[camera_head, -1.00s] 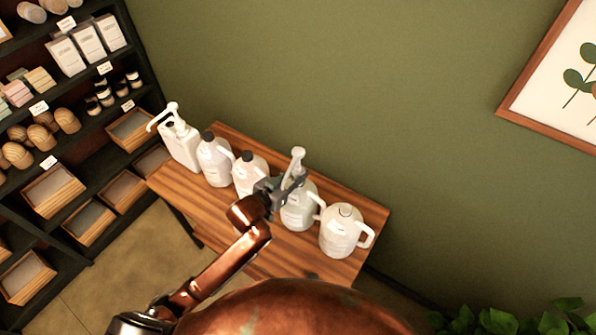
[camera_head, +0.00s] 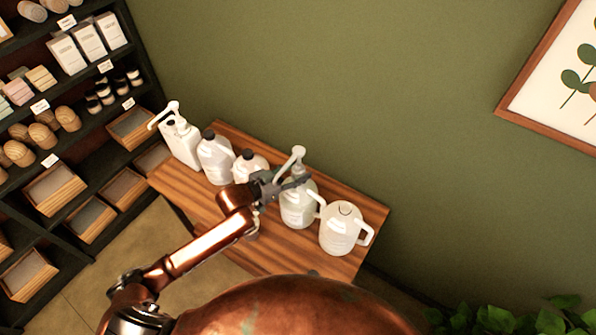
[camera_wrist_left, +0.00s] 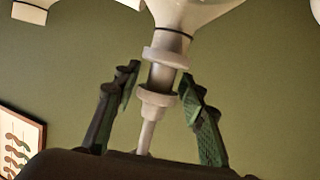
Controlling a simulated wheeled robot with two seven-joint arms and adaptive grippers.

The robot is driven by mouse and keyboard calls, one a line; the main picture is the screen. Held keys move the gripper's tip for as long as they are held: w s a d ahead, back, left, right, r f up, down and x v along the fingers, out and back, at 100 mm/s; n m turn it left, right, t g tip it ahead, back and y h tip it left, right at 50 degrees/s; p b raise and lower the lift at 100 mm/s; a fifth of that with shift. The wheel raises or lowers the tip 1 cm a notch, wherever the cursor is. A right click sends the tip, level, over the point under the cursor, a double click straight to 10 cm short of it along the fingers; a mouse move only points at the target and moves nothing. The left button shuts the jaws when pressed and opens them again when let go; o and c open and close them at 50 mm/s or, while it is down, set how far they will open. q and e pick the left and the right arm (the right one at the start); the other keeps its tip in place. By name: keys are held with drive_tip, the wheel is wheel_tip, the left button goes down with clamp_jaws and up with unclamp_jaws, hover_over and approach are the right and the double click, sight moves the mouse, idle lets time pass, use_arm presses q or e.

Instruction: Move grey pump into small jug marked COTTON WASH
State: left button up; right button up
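The grey pump (camera_head: 298,157) stands upright in the neck of a clear jug (camera_head: 297,212), fourth from the left on the wooden table. My left gripper (camera_head: 285,183) is at the pump's collar. In the left wrist view, which looks upside down, the fingers (camera_wrist_left: 160,88) are open on either side of the pump's grey collar (camera_wrist_left: 162,76), with narrow gaps visible. Part of the jug shows above it. An uncapped jug (camera_head: 341,232) with a handle stands to the right. Labels are too small to read, so I cannot tell which says COTTON WASH. My right gripper is out of view.
Left on the table (camera_head: 172,181) stand a white canister with a white pump (camera_head: 182,146) and two dark-capped jugs, one (camera_head: 215,160) clear of my arm, another (camera_head: 250,165) partly hidden by it. A shelf (camera_head: 140,105) stands left; the green wall is behind.

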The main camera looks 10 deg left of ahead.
use_arm(q)
drive_tip(key=shift+s+a, duration=0.15)
drive_tip(key=v, duration=1.1)
drive_tip(key=shift+s+r, duration=0.15)
drive_tip(key=shift+s, duration=0.05)
drive_tip(key=shift+a, duration=0.15)
drive_tip(key=shift+p, duration=0.45)
